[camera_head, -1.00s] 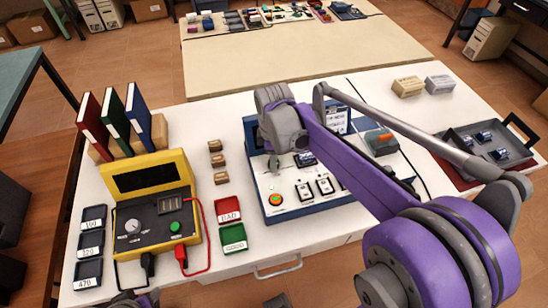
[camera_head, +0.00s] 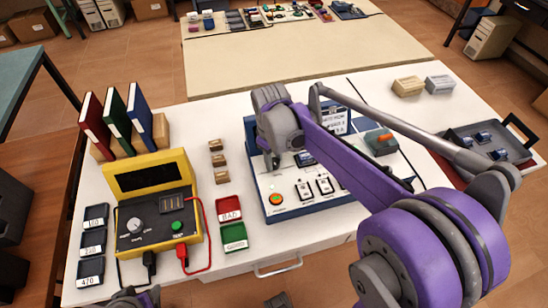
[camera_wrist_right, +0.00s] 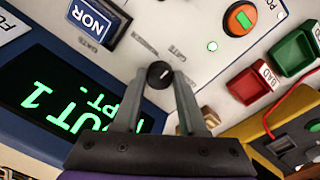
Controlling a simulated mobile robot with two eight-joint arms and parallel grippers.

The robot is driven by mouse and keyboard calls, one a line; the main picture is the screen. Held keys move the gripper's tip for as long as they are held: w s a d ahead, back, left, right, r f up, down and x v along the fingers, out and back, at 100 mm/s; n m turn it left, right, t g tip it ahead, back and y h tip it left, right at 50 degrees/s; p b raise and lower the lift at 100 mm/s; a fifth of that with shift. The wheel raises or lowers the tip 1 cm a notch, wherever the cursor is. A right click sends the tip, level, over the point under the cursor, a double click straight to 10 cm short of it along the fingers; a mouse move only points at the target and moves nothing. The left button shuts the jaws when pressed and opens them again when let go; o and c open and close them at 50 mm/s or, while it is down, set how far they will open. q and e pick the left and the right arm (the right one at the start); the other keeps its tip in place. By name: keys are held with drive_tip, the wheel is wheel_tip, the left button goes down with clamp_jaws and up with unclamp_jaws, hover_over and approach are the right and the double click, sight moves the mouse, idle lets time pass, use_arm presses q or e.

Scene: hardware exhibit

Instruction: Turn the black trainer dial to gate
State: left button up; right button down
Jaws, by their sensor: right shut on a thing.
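The trainer (camera_head: 257,184) is a blue-edged white panel on the table. Its small round black dial (camera_wrist_right: 159,74) shows in the right wrist view with a pale pointer mark. Small printed labels lie just beyond it; one appears to read GATE. My right gripper (camera_wrist_right: 157,78) is shut on the dial, with one finger on each side. In the head view my right gripper (camera_head: 271,160) reaches down over the trainer's left part and hides the dial. A grey and purple part at the bottom edge seems to be my left gripper (camera_head: 135,299); its fingers cannot be made out.
The trainer has a green-lettered display (camera_wrist_right: 75,95), a NOR block (camera_wrist_right: 92,22) and an orange-and-green button (camera_wrist_right: 240,19). Red (camera_head: 229,210) and green (camera_head: 234,237) trays and a yellow tester (camera_head: 150,170) stand left of it. A dark tray (camera_head: 500,145) lies far right.

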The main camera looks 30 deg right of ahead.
idle(0.4)
drive_tip(key=shift+c, duration=2.3)
unclamp_jaws()
wheel_tip(320, 180, up, 11)
drive_tip(key=p, duration=0.1)
drive_tip(key=shift+a, duration=0.25)
drive_tip(key=shift+s+f, duration=0.1)
drive_tip(key=shift+s, duration=0.05)
